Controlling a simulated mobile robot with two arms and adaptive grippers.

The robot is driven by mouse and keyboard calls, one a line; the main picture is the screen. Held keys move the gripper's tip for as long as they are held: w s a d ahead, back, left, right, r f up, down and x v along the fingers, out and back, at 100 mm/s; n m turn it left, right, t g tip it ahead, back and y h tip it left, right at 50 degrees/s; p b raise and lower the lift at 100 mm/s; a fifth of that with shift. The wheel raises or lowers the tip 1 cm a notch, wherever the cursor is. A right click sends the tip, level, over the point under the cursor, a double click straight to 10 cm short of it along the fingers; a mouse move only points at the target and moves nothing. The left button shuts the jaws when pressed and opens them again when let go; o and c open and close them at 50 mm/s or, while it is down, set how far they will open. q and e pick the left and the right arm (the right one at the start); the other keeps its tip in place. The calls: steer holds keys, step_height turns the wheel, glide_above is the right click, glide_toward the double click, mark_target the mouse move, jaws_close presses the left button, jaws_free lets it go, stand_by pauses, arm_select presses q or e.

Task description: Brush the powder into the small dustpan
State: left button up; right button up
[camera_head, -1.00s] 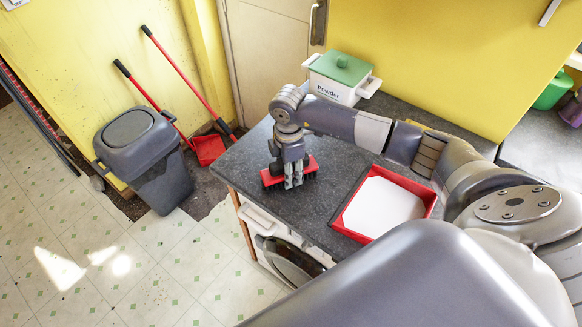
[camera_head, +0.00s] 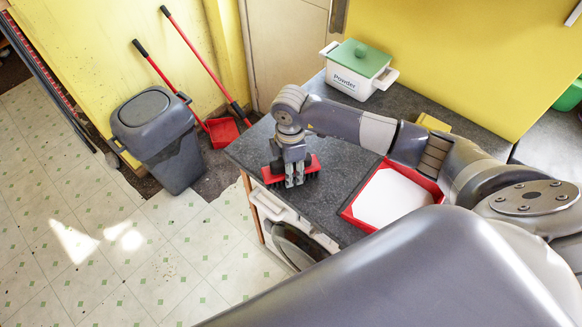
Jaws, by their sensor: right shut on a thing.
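My right gripper (camera_head: 294,181) is shut on a red brush (camera_head: 311,168) with dark bristles. It holds the brush low at the front left of the dark grey countertop, close to its front edge. A red-rimmed tray (camera_head: 437,186) with a flat white inside lies on the counter to the right. I cannot tell whether the white is powder or the tray's lining. I see no loose powder on the counter. My left gripper is out of view.
A yellow item (camera_head: 433,123) lies behind my arm. A grey bin (camera_head: 158,135) and long red handles (camera_head: 199,57) stand left. The counter's middle is clear.

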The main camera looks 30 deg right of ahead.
steer(key=shift+r+p, duration=2.5)
steer(key=shift+r, duration=1)
steer(key=shift+f, duration=0.1)
